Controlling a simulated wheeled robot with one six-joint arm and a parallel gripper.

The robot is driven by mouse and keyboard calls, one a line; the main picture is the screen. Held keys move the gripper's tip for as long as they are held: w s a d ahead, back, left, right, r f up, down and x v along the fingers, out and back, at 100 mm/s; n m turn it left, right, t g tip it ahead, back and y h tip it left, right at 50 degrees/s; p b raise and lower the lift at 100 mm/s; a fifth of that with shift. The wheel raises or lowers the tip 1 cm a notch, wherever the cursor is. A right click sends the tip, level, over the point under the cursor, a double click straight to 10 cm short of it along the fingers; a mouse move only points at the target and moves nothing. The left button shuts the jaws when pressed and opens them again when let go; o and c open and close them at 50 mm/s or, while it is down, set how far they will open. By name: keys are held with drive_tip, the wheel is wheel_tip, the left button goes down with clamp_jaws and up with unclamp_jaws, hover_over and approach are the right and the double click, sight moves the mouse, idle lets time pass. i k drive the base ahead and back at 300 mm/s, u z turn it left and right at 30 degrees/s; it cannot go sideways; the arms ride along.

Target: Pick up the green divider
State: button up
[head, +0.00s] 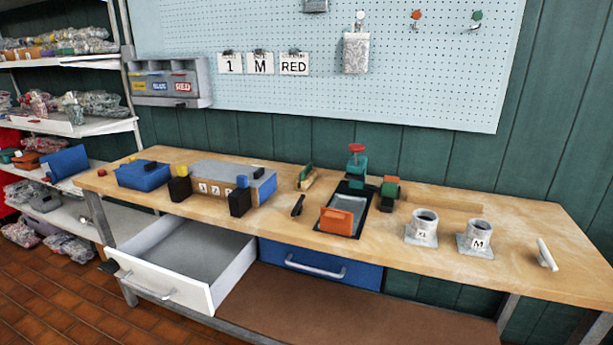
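A thin green piece (305,171), which looks like the green divider, stands in a small light wooden holder (309,183) near the back of the workbench, left of the black tray. It looks upright, and its lower part is hidden by the holder. Another green block (390,186) with dark parts is at the right of the tray; it is too small to tell what it is. My gripper is not in view.
The workbench (420,265) holds a grey box (215,180), a blue box (143,176), a black tray (337,245) with an orange block (337,220), and two grey flanged cups (422,230). An open white drawer (160,292) juts out at front left. A pegboard (400,70) hangs behind.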

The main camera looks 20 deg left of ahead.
sight(301, 175)
drive_tip(key=k, duration=0.6)
drive_tip(key=u, duration=0.7)
drive_tip(key=i, duration=0.8)
drive_tip(key=u, duration=0.75)
drive_tip(key=i, duration=1.35)
drive_tip(key=z, duration=0.3)
